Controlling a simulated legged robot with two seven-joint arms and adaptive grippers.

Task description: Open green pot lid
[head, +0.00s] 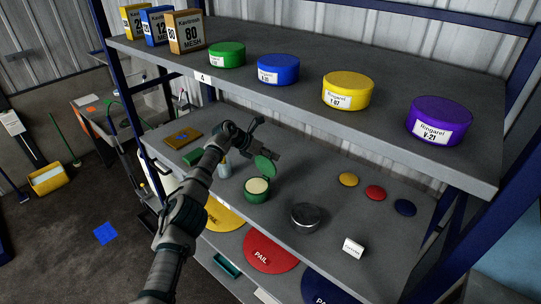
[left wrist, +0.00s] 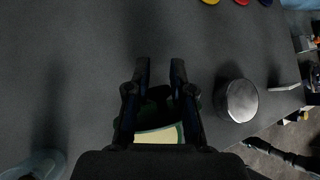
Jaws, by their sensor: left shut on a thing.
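The green pot (head: 257,194) stands on the middle shelf, with pale cream contents showing at its open mouth. Its green lid (head: 266,166) is raised and tilted up at the far side of the mouth. Whether it still touches the rim is hard to tell. My left gripper (head: 271,155) is at the lid's upper edge, shut on it. In the left wrist view, the fingers (left wrist: 161,72) reach over the dark green lid, and the cream contents (left wrist: 158,134) show just below. My right gripper is in neither view.
A round metal tin (head: 305,216) stands right of the pot, with a white labelled box (head: 353,248) farther right. Yellow (head: 348,179), red (head: 375,192) and blue (head: 405,207) discs lie behind. The upper shelf (head: 300,95) overhangs, holding coloured tubs and mesh boxes.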

